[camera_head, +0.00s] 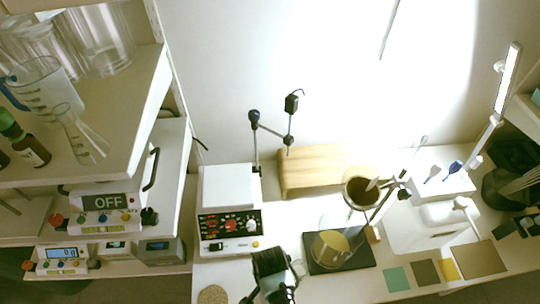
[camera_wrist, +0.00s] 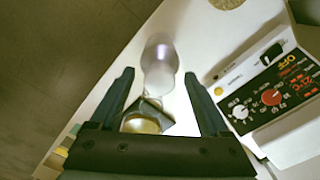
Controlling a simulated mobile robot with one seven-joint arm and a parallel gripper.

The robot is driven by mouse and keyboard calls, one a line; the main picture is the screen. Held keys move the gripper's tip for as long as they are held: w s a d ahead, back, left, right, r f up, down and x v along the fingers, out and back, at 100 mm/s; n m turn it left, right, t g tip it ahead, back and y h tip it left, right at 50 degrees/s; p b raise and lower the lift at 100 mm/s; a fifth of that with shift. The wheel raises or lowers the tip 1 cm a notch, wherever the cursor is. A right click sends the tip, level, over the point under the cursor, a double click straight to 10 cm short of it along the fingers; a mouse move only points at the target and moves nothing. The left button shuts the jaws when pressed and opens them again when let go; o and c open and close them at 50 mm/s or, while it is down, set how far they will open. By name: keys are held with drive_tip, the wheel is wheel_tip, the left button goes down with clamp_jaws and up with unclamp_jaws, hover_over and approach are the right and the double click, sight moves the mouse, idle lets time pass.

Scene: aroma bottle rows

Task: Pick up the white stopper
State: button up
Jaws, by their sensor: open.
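I cannot pick out the white stopper for certain in either view. My gripper (camera_wrist: 159,76) is open, its two dark fingers spread apart with nothing visibly held. In the wrist view a pale, translucent rounded thing (camera_wrist: 159,62) shows between the fingertips; I cannot tell whether it is glassware or the stopper, or how far off it is. Below it, partly hidden by the gripper, is a yellowish vessel (camera_wrist: 143,122). In the head view my gripper (camera_head: 275,287) is at the bottom edge, in front of the bench, its tips unclear.
A white control box with knobs (camera_head: 229,212) stands left of a dark plate (camera_head: 340,252) bearing a beaker with yellow contents (camera_head: 330,246). Shelves with glassware (camera_head: 85,140) rise at left. Bench around the colored squares (camera_head: 397,279) is low and open.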

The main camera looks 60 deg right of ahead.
drive_tip(key=shift+f, duration=0.2)
clamp_jaws()
idle(0.3)
drive_tip(key=shift+r, duration=0.1)
drive_tip(key=shift+r+b, duration=0.4)
drive_tip(key=shift+r, duration=4.55)
